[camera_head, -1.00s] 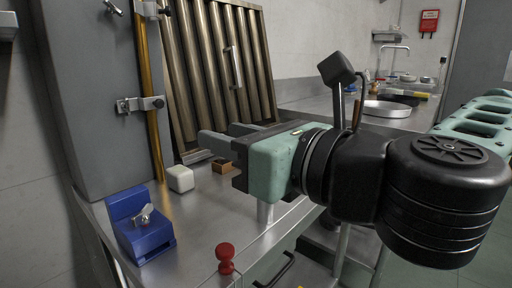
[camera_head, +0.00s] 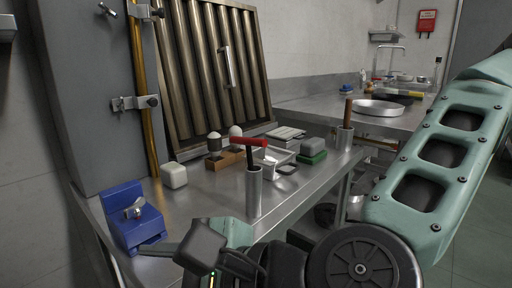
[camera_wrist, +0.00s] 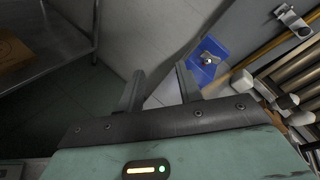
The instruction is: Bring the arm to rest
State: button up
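My gripper (camera_head: 158,249) is low in the head view, in front of the steel counter (camera_head: 215,205). One finger points left, close below the blue block in the picture. In the wrist view my gripper (camera_wrist: 160,88) shows two dark fingers set well apart, with nothing between them. Beyond the fingertips are floor and the side of the counter. My arm folds from the lower middle up to the right edge of the head view, clear of the things on the counter.
The blue block (camera_head: 133,222) with a metal knob stands at the counter's left corner. A white cube (camera_head: 174,176), a wooden holder (camera_head: 225,159), a metal cup (camera_head: 254,190) holding a red-headed tool, and a green block (camera_head: 312,157) stand behind. A slatted panel (camera_head: 215,75) leans at the back.

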jog(key=s+d+f+n+g+h, duration=0.2)
jog(key=d+f+n+h, duration=0.1)
jog(key=f+n, duration=0.35)
jog(key=s+d+f+n+g+h, duration=0.2)
jog(key=d+f+n+h, duration=0.1)
jog(key=f+n, duration=0.4)
jog(key=w+d+r+n+h, duration=0.2)
jog(key=d+n+h, duration=0.5)
jog(key=d, duration=1)
notch_tip(320, 180, up, 26)
jog(key=d+p, duration=0.2)
jog(key=p, duration=2.3)
jog(key=shift+g, duration=0.3)
jog(key=shift+o, duration=0.6)
jog(key=shift+n, duration=0.25)
